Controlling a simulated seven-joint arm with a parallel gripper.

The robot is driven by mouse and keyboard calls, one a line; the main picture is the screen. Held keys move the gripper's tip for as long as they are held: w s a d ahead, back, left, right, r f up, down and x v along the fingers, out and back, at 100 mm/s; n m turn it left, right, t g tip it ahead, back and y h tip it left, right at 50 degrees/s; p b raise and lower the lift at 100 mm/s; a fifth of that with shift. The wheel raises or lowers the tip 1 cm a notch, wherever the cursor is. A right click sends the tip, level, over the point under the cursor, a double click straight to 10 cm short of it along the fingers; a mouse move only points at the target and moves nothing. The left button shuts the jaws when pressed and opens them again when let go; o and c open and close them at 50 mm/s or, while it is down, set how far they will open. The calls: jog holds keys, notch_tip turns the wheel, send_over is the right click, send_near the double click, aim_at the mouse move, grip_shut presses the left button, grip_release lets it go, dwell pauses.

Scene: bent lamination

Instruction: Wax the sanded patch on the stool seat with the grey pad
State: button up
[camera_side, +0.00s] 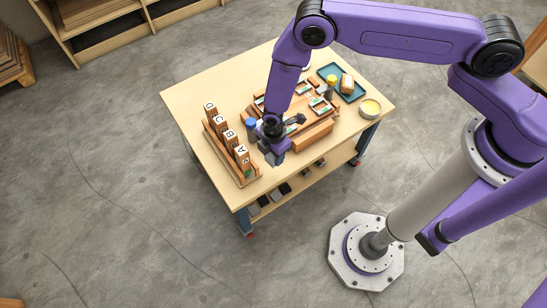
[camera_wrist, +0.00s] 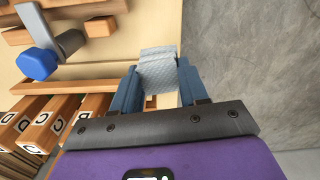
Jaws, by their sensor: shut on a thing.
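My gripper (camera_side: 274,157) is over the table's front part, between the lettered blocks and the wooden pieces. In the wrist view my gripper (camera_wrist: 158,88) is shut on the grey pad (camera_wrist: 158,68), a pale grey, textured piece held between the two blue fingers. The pad is over or near the table edge in that view; its height above the table is hard to tell. A round tin with pale yellow contents (camera_side: 370,108), perhaps the wax, stands at the table's right corner. I cannot make out a stool seat or a sanded patch in either view.
A wooden rack holds upright blocks lettered A to D (camera_side: 241,156), close left of my gripper. Wooden parts (camera_side: 313,136) fill the table's middle; a teal tray (camera_side: 357,93) is behind. Bare tabletop (camera_side: 195,97) shows at left.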

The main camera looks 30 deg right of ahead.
notch_tip(320, 180, up, 9)
jog(key=w+d+m, duration=0.1)
jog(key=w+d, duration=0.2)
jog(key=d, duration=0.9)
jog(key=w+d, duration=0.4)
jog(key=d, duration=0.8)
jog(key=s+d, duration=0.3)
jog(key=d, duration=0.8)
jog(key=s+d, duration=0.4)
jog(key=d, duration=0.6)
notch_tip(320, 180, down, 8)
jog(key=shift+w+m, duration=0.3)
jog(key=shift+f, duration=3.05)
jog(key=shift+f, duration=0.6)
